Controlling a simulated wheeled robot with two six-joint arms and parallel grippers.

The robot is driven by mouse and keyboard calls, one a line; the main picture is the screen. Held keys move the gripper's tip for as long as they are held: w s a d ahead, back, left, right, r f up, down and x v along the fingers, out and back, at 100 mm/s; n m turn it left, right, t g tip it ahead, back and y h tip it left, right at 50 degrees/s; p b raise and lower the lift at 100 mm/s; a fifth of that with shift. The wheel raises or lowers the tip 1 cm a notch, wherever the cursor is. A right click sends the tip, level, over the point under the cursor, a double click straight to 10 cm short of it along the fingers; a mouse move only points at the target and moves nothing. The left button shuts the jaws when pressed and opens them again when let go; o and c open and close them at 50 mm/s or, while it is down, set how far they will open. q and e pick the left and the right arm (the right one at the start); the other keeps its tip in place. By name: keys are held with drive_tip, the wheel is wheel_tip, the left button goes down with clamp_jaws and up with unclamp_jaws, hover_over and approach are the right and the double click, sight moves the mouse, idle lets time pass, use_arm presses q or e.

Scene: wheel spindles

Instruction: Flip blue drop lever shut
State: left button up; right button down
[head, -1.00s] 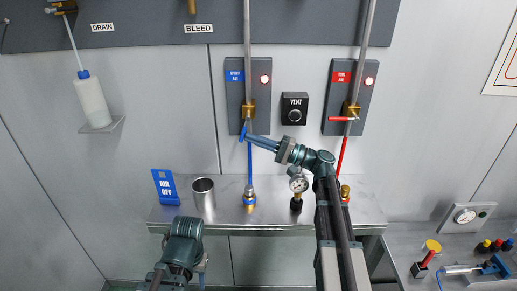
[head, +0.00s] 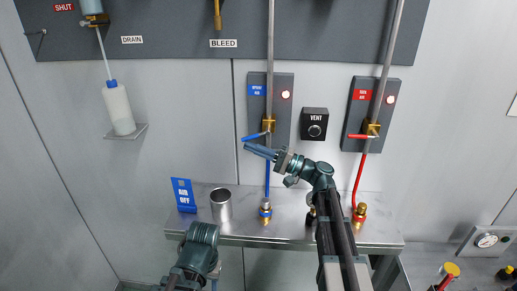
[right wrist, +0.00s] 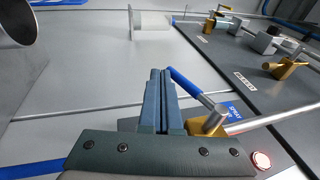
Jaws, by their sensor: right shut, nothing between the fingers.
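The blue lever (head: 254,137) sticks out to the left, about level, from a brass valve (head: 268,126) on the pipe by the blue-labelled plate. My right gripper (head: 247,148) is shut and empty, its tips just below the lever's outer end. In the right wrist view the shut fingers (right wrist: 159,76) lie right beside the blue lever (right wrist: 186,84); I cannot tell whether they touch. The brass valve (right wrist: 208,124) is to their right there. My left arm's wrist is low in the head view; its fingers are hidden.
A red lever (head: 358,136) is on the right-hand valve. A VENT knob box (head: 314,124) sits between the valves. Below, a metal shelf (head: 240,234) bears a blue AIR OFF sign (head: 184,195) and a steel cup (head: 221,206).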

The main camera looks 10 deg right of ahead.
drive_tip(key=shift+w+a+r+t+y+b, duration=0.2)
drive_tip(key=shift+a+r+t+y+b, duration=0.2)
drive_tip(key=shift+a+r+y+b, duration=0.35)
drive_tip(key=shift+r, duration=0.15)
idle(0.3)
drive_tip(key=b+v, duration=0.4)
drive_tip(key=v, duration=0.8)
